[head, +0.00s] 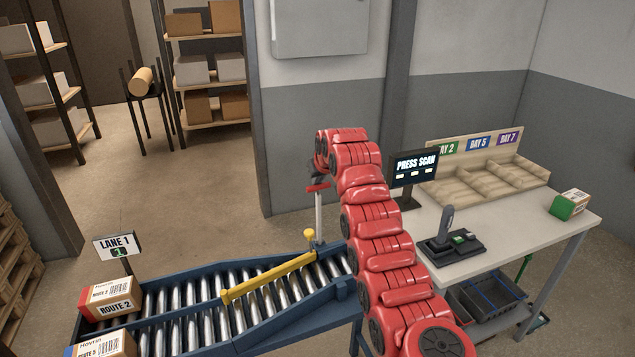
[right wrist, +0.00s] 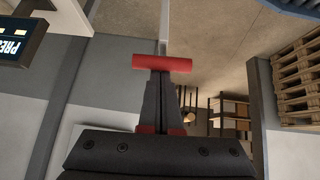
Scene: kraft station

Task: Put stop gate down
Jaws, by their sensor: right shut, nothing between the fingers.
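A pale upright post (head: 319,214) with a red crossbar (head: 318,187) on top stands by the far end of the roller conveyor; it may be the stop gate. The red crossbar also shows in the right wrist view (right wrist: 162,62). A yellow bar (head: 270,277) lies diagonally across the rollers, with a yellow ball knob (head: 309,234) near its far end. My right gripper (right wrist: 160,75) is shut and empty, its dark fingertips right at the crossbar; I cannot tell whether they touch. My left gripper is out of view.
Boxes (head: 110,298) sit on the blue-framed conveyor (head: 200,268) beside the lane 1 sign (head: 116,246). On the right, a table (head: 570,222) carries a scanner stand (head: 447,232), a screen (head: 414,167), a wooden sorter (head: 490,182) and a green-ended box (head: 569,204).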

